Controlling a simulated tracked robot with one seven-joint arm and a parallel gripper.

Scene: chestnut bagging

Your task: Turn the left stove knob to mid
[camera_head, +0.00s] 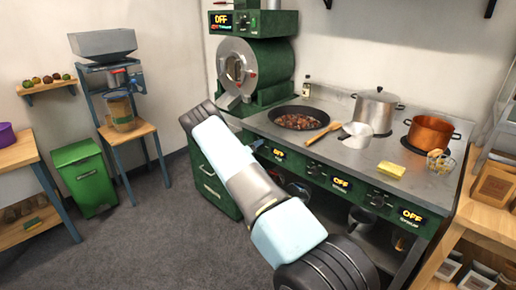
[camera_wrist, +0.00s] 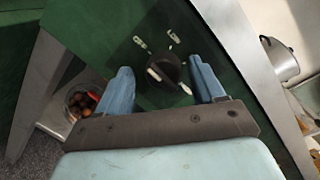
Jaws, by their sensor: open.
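In the wrist view, a dark round stove knob (camera_wrist: 168,68) with a pale pointer mark sits on the dark green panel, with small white markings around it. My gripper (camera_wrist: 160,66) is open, with one blue finger on each side of the knob. Gaps show between the fingers and the knob; contact cannot be seen. In the head view, the left display (camera_head: 278,153) on the stove front reads OFF.
The stove top (camera_head: 343,150) holds a pan of chestnuts (camera_head: 299,118), a steel pot (camera_head: 376,108), a copper pot (camera_head: 431,131) and a yellow sponge (camera_head: 391,169). A bowl of chestnuts (camera_wrist: 82,101) shows below the panel in the wrist view. Open floor lies left of my arm.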

